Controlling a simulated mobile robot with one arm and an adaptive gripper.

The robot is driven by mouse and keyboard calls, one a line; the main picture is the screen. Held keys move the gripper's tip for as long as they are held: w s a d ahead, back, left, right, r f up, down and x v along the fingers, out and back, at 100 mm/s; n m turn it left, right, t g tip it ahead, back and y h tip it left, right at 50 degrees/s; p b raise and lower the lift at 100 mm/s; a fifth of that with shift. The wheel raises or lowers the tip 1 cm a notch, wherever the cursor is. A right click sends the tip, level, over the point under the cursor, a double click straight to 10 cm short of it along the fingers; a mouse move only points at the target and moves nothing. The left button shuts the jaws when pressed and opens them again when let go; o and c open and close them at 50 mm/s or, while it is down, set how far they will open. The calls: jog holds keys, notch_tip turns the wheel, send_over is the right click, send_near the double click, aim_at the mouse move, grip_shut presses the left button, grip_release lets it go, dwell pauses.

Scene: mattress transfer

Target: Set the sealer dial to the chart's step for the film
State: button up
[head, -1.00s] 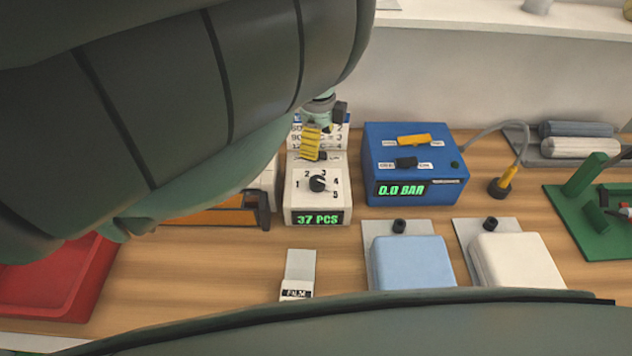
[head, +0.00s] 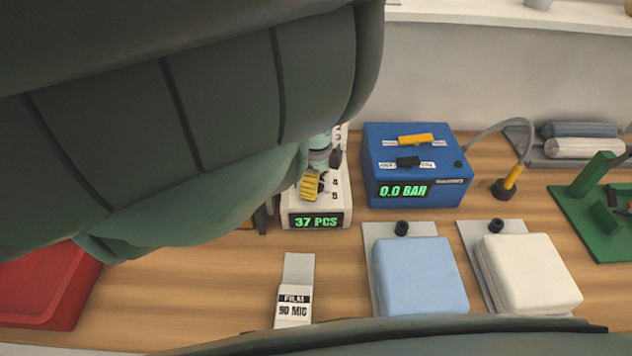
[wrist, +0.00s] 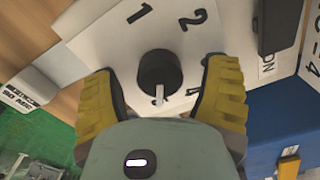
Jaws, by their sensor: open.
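The white sealer box (head: 300,209) shows "37 PCS" on its front. Its black dial (wrist: 158,72) is in the wrist view, with a white pointer towards the bottom of that picture. The 1 and 2 are clear; other numbers are partly covered, so I cannot tell its step. My gripper (wrist: 160,70) is open, its yellow fingers on either side of the dial, with gaps showing. In the head view, a yellow finger hides the dial. The film card (head: 293,309) reads "FILM 90 MIC". The chart behind the sealer is mostly hidden; "=4" shows in the wrist view.
A blue unit (head: 415,165) reading "0.0 BAR" stands right of the sealer. Blue (head: 420,275) and white (head: 530,272) pads lie in front. A red tray (head: 40,290) is at left, a green fixture (head: 600,215) at far right. My arm covers the upper left.

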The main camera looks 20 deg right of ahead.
jog(key=shift+f, duration=0.15)
jog(key=c, duration=1.2)
